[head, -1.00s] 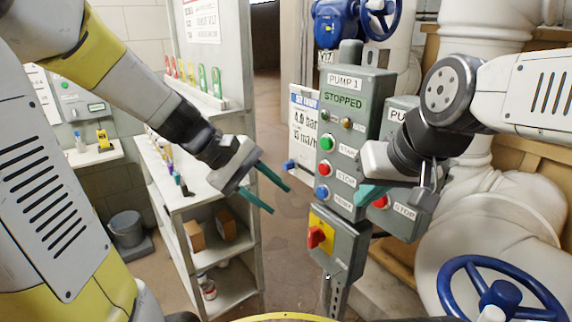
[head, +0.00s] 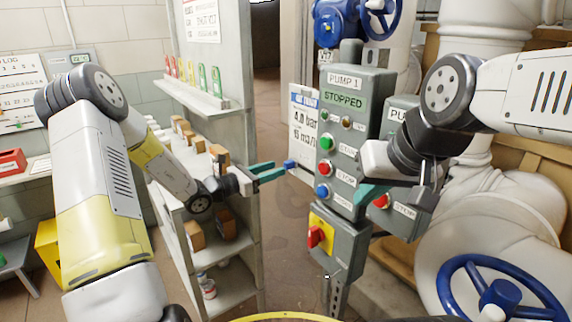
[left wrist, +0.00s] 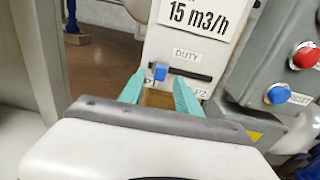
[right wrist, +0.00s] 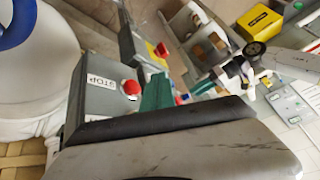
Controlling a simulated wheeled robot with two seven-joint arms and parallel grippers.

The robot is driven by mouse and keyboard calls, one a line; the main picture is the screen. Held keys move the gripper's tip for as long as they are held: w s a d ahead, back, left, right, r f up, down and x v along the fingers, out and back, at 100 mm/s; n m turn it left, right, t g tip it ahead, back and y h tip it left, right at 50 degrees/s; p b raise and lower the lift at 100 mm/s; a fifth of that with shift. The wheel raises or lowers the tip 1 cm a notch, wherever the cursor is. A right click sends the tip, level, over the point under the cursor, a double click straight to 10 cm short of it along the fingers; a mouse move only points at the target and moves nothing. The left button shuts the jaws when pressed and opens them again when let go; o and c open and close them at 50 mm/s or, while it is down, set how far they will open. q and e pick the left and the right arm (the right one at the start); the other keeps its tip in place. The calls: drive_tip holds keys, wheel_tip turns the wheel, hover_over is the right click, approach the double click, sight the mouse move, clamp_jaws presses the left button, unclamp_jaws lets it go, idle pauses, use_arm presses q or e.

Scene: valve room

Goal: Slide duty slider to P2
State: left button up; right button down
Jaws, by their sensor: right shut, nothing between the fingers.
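The duty slider's blue knob (head: 289,164) is on the lower part of the white panel (head: 302,125), left of the pump control box. In the left wrist view the knob (left wrist: 160,72) sits at the left end of a dark slot (left wrist: 188,75) under the word DUTY. The P2 label (left wrist: 201,93) is below the slot's right end; a left label is mostly hidden by a finger. My left gripper (head: 268,171) is open with its teal fingers pointing at the knob, which appears between the fingertips, apparently short of them. My right gripper (head: 370,193) is shut and empty by the second pump box.
The PUMP 1 box (head: 345,140) with buttons and a red-yellow switch (head: 320,236) stands right of the slider panel. A shelf unit (head: 235,225) with small boxes stands beneath and beside my left arm. A blue handwheel (head: 500,290) is at the lower right.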

sight(285, 165)
use_arm(q)
drive_tip(key=shift+x, duration=2.7)
clamp_jaws()
